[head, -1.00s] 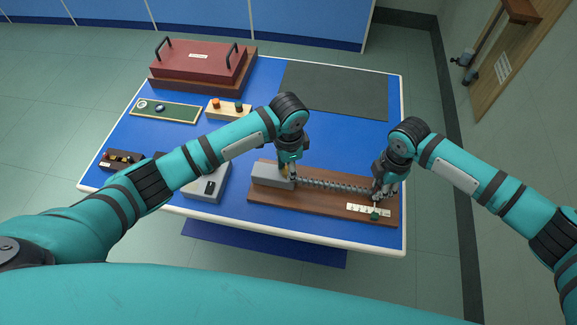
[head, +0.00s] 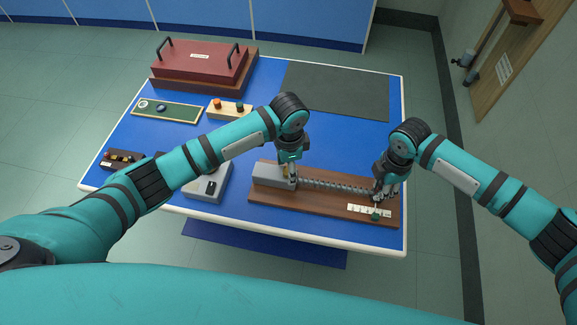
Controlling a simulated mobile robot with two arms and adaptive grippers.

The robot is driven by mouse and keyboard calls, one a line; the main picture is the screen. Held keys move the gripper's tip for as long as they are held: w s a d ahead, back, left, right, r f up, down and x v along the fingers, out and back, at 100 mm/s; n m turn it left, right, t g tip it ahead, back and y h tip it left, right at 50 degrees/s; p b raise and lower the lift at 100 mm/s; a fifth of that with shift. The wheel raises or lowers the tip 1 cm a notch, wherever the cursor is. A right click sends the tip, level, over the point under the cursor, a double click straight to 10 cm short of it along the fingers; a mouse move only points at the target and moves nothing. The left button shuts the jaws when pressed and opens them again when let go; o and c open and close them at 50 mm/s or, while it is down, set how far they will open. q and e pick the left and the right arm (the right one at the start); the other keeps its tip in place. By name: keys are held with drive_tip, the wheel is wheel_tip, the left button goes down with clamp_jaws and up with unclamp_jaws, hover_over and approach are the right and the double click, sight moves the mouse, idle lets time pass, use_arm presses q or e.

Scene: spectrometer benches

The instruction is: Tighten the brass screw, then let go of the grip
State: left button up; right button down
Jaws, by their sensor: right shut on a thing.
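A brass screw (head: 285,171) shows as a small yellow patch on the grey block (head: 268,176) at the left end of the wooden board (head: 320,206). My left gripper (head: 292,178) points down right beside the screw and partly hides it; I cannot tell whether its fingers touch it or are shut. A grey coiled spring (head: 332,186) stretches from the block to the right along the board. My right gripper (head: 379,193) is shut at the spring's right end, on what appears to be the grip, which its fingers mostly hide.
A grey box (head: 212,184) sits left of the board, under my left arm. A red handled case (head: 200,60) and a dark mat (head: 335,90) lie at the back.

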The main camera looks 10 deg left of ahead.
drive_tip(key=shift+d+f, duration=0.1)
use_arm(q)
wheel_tip(320, 180, up, 12)
idle(0.5)
use_arm(e)
drive_tip(key=c, duration=0.9)
unclamp_jaws()
wheel_tip(320, 180, up, 9)
drive_tip(key=p, duration=0.9)
use_arm(q)
wheel_tip(320, 180, up, 9)
drive_tip(key=shift+f, duration=0.1)
